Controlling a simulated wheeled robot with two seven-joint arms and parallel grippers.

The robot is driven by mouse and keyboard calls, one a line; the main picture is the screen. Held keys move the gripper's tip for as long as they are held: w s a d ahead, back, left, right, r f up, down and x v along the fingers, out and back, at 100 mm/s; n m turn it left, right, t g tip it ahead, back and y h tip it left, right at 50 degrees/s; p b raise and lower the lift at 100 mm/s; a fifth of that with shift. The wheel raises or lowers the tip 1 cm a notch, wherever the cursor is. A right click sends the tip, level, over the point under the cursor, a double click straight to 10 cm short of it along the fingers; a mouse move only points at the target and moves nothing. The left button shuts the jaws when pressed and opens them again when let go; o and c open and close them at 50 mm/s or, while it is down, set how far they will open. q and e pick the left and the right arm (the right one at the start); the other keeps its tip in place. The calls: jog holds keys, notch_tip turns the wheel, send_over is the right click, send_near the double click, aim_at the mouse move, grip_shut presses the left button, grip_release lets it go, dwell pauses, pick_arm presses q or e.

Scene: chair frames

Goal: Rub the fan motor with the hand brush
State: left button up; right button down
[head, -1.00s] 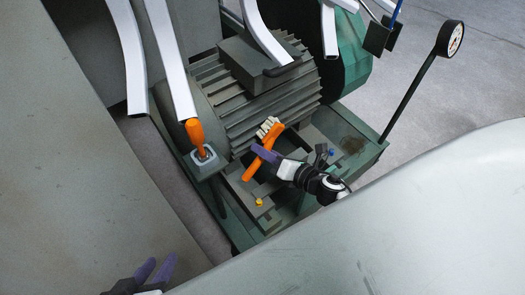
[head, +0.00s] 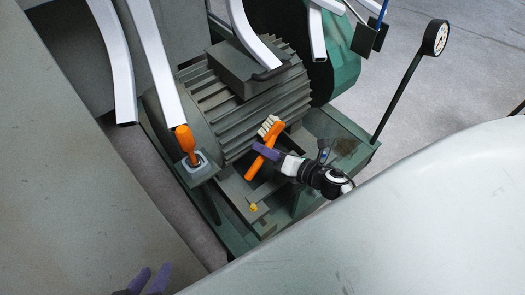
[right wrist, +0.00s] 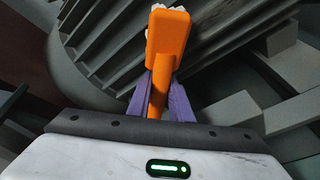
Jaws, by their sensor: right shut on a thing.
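The fan motor (head: 256,100) is a grey ribbed housing with a box on top, seated in a green frame; its ribs also fill the upper part of the right wrist view (right wrist: 110,40). My right gripper (head: 265,152) is shut on the orange handle of the hand brush (head: 257,165). The brush's pale bristles lie against or just in front of the motor's lower ribs; I cannot tell if they touch. In the right wrist view the orange brush (right wrist: 168,35) stands between the purple fingers (right wrist: 160,92). My left gripper (head: 147,281) is at the bottom edge, its two fingers apart and empty.
An orange-knobbed lever (head: 187,143) stands left of the motor. White curved tubes (head: 150,60) hang above it. A round gauge on a black post (head: 436,38) rises at the right. Large grey panels (head: 90,180) flank the lower left and right.

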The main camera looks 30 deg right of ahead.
jog(key=shift+w+d+r, duration=0.1)
jog(key=shift+w+d, duration=0.05)
jog(key=shift+d, duration=0.55)
jog(key=d, duration=0.2)
jog(key=shift+w+d+b, duration=0.15)
jog(key=shift+d+b, duration=0.15)
jog(key=shift+b, duration=0.05)
dwell(0.3)
jog(key=shift+w+d+b, duration=0.15)
jog(key=shift+d+b, duration=0.3)
jog(key=shift+d, duration=0.8)
jog(key=shift+f, duration=0.2)
